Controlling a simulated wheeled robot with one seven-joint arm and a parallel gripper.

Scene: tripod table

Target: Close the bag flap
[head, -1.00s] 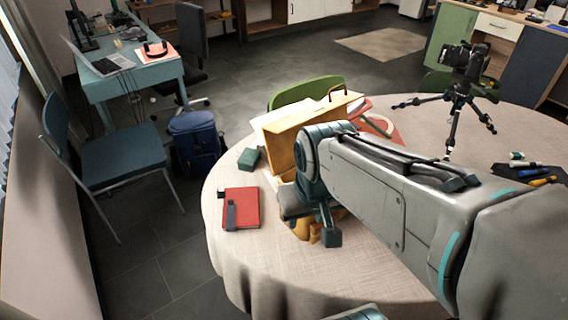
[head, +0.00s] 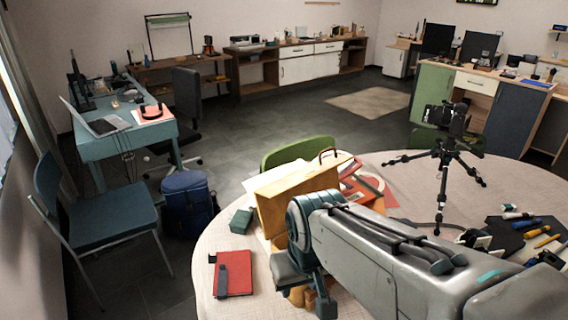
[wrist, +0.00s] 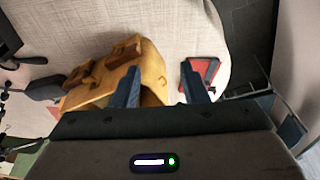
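The tan bag (head: 290,197) stands on the round table, with a broad tan panel upright, apparently the raised flap. My arm hides much of the bag's near side in the head view. In the wrist view, the bag (wrist: 97,92) lies left of centre, with two brown strap or buckle pieces on it. My gripper (wrist: 162,84) is open, its two dark fingers apart. The left finger overlaps the bag's right part; contact cannot be told. In the head view my gripper (head: 312,292) is low at the bag's near side.
A red notebook (head: 234,270) with a dark strip lies left of my gripper. A small green box (head: 241,221) sits beside the bag. A camera on a tripod (head: 444,150) and tools on a dark mat (head: 515,232) occupy the right. A green chair (head: 298,151) stands behind.

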